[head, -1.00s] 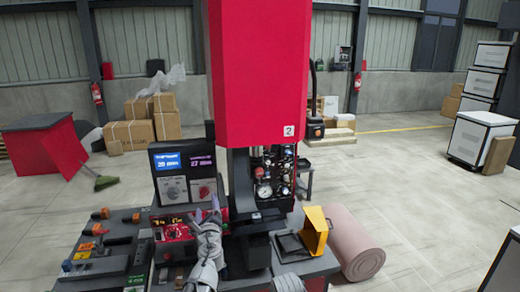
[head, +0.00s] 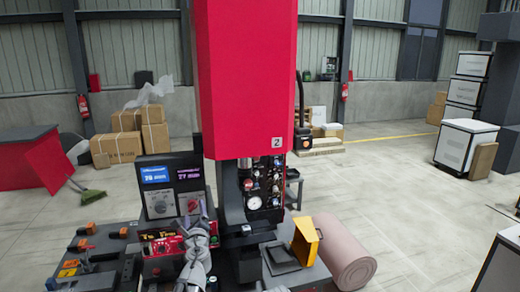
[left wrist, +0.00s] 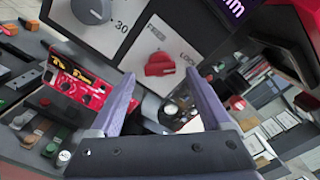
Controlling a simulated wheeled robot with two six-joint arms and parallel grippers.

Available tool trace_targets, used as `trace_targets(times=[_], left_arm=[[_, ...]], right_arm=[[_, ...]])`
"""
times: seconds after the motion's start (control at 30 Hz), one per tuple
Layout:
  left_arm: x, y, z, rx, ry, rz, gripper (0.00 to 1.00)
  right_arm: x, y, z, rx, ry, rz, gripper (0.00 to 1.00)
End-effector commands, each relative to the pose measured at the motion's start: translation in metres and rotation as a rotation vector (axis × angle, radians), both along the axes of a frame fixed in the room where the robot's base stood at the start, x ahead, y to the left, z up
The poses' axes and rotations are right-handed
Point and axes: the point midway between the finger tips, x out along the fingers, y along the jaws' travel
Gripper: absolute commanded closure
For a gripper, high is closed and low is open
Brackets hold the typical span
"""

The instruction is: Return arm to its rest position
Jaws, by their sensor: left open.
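My left gripper (head: 203,208) is open in front of the control panel (head: 172,182) of the red press (head: 243,80). In the left wrist view, the two purple-grey fingers (left wrist: 159,78) stand apart with nothing held between them. Beyond them on the white panel face is a red knob (left wrist: 160,65) beside the word LOCK, with a grey dial (left wrist: 90,8) to its upper left. I cannot tell the exact gap to the panel, but no contact shows. My right gripper does not show.
A red box with yellow parts (left wrist: 80,83) sits below the panel. A dark bench (head: 90,255) with orange-handled items lies to the left. Open floor lies beyond.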

Motion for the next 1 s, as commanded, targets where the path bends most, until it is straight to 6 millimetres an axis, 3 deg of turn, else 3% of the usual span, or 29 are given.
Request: trace_targets(times=[0.03, 0.33, 0.4, 0.73, 1.0], left_arm=[[-0.013, -0.003, 0.000, 0.000, 0.000, -0.001, 0.18], [-0.069, -0.019, 0.000, 0.000, 0.000, -0.001, 0.18], [-0.040, -0.012, 0.000, 0.000, 0.000, 0.001, 0.18], [0.022, 0.005, 0.000, 0.000, 0.000, 0.001, 0.18], [0.016, 0.004, 0.001, -0.266, -0.077, 0.000, 0.18]], right_arm=[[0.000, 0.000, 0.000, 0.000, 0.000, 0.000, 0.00], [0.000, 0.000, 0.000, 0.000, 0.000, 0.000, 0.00], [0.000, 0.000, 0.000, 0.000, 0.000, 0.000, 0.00], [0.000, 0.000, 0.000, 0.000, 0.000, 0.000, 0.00], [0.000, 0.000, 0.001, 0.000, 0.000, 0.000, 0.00]])
